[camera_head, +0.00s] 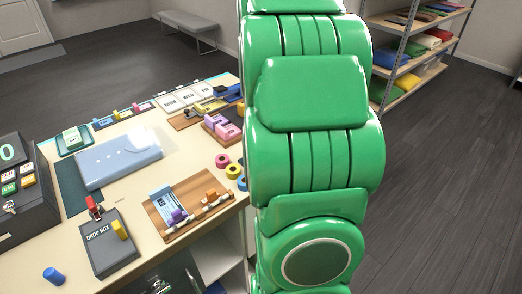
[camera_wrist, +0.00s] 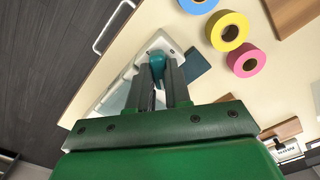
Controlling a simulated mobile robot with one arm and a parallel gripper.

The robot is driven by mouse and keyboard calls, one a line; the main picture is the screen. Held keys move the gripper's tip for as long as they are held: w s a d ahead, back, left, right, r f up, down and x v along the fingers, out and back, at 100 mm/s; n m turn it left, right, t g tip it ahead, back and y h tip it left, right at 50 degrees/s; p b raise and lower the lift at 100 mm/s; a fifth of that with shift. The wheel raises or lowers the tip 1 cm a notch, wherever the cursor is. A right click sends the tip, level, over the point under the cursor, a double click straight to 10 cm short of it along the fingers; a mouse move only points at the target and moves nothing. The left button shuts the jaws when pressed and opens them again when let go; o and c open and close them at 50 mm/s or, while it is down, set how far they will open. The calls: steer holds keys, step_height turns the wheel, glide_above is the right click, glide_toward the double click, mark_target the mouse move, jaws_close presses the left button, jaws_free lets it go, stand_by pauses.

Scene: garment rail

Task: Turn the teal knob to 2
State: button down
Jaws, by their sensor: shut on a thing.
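The teal knob (camera_wrist: 157,60) is between the two fingers of my gripper (camera_wrist: 158,72) in the wrist view, and the gripper is shut on it. The knob sits on a white panel (camera_wrist: 121,87) with rounded corners that lies on the pale table. My fingers and gripper body cover much of the panel. The knob's pointer and any numbers around it are not readable. In the head view my green arm fills the middle and hides the knob and gripper.
A yellow tape roll (camera_wrist: 229,31), a pink roll (camera_wrist: 246,60) and a blue roll (camera_wrist: 198,3) lie close to the right of the panel. The table (camera_head: 128,133) holds a folded blue garment (camera_head: 118,169), a drop box (camera_head: 108,243) and a wooden board (camera_head: 164,209).

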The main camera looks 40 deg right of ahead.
steer(key=m, duration=0.5)
steer(key=shift+m, duration=0.3)
steer(key=m, duration=0.4)
steer(key=shift+m, duration=0.4)
steer(key=c, duration=1.1)
jaws_free()
steer(key=shift+o, duration=0.2)
steer(key=shift+r, duration=3.9)
